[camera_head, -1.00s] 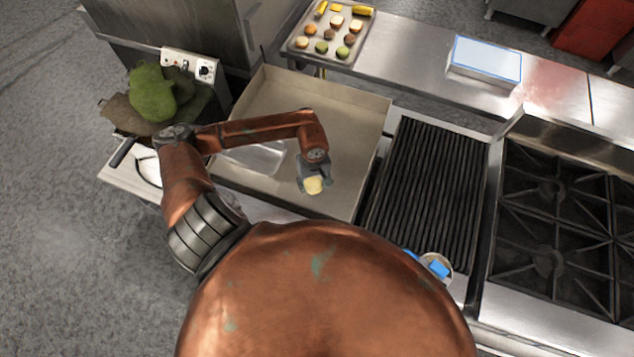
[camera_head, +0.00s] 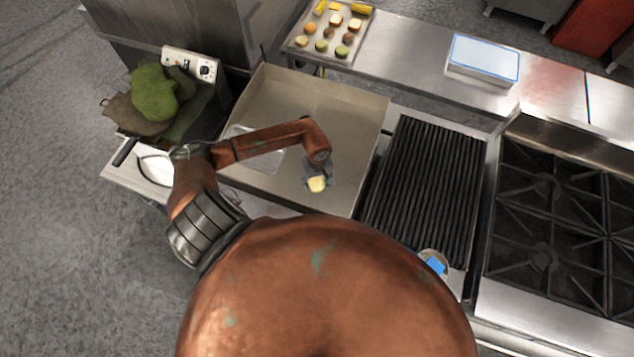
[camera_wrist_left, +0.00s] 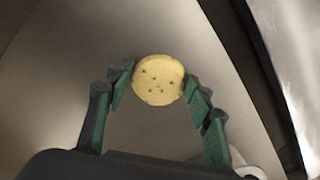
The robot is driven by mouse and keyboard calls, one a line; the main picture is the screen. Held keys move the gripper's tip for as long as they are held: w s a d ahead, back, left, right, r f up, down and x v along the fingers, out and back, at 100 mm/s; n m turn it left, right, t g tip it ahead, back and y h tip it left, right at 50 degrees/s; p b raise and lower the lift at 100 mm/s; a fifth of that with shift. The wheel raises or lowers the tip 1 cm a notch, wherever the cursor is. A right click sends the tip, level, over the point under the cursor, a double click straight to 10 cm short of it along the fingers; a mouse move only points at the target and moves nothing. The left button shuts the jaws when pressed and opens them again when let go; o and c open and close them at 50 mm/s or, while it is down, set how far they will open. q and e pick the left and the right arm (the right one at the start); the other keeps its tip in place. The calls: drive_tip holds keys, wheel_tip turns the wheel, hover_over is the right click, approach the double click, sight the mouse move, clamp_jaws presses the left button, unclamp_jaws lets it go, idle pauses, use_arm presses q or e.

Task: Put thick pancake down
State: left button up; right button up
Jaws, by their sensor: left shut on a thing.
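The thick pancake (camera_wrist_left: 158,80) is a round, pale yellow piece with small dark specks. It sits between the green-padded fingers of my left gripper (camera_wrist_left: 158,88) in the left wrist view, which are shut on it. In the head view the pancake (camera_head: 317,184) shows at the end of my left gripper (camera_head: 317,176), over the lower right part of a wide, shallow metal basin (camera_head: 345,120). How high it is above the basin floor I cannot tell. My right gripper is not in view.
A ridged dark griddle (camera_head: 425,180) lies right of the basin, then a gas stove (camera_head: 550,215). A clear container (camera_head: 262,160) sits in the basin beneath my left arm. A tray of food (camera_head: 300,42) and a white-blue box (camera_head: 484,60) stand on the back counter.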

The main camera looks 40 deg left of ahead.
sight(317, 184)
use_arm(q)
drive_tip(key=o, duration=1.2)
drive_tip(key=shift+r+p, duration=0.15)
drive_tip(key=shift+p, duration=0.15)
drive_tip(key=shift+r+b, duration=1.7)
drive_tip(key=shift+r, duration=4.25)
